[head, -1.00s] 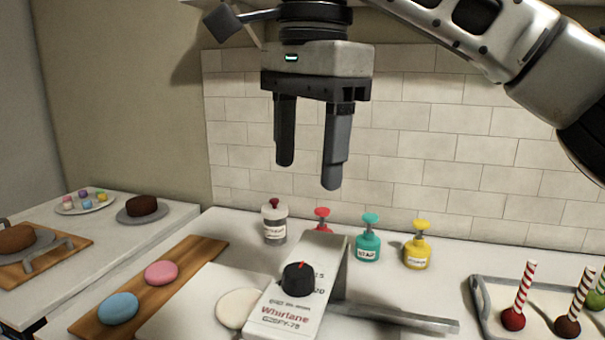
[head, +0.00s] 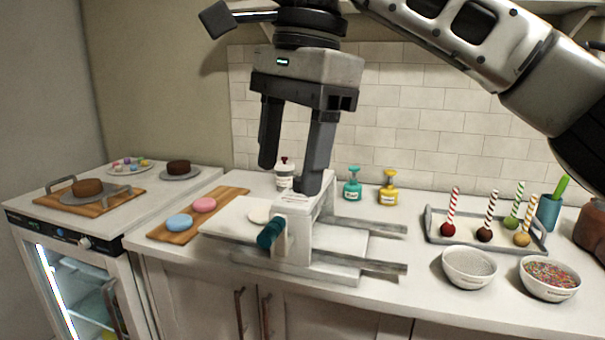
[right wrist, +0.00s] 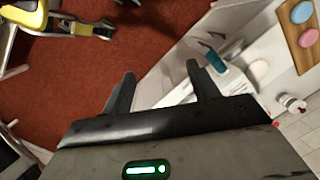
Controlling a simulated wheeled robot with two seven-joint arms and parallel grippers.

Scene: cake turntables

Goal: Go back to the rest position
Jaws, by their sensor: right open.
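My right gripper (head: 288,180) hangs in the middle of the head view with its fingers pointing down, spread apart and empty. In that view it overlaps the white machine (head: 293,228) with a teal knob (head: 271,234) on the counter. In the right wrist view its two fingers (right wrist: 158,90) are apart with nothing between them, over the red floor and the counter's edge. My left gripper does not show in the head view.
A wooden board (head: 222,203) holds pink and blue discs. Teal (head: 352,188) and yellow (head: 388,190) pump bottles stand at the back. A tray (head: 432,232) with several cake pops and two bowls (head: 470,268) (head: 549,280) stand right. A fridge (head: 80,280) is at left.

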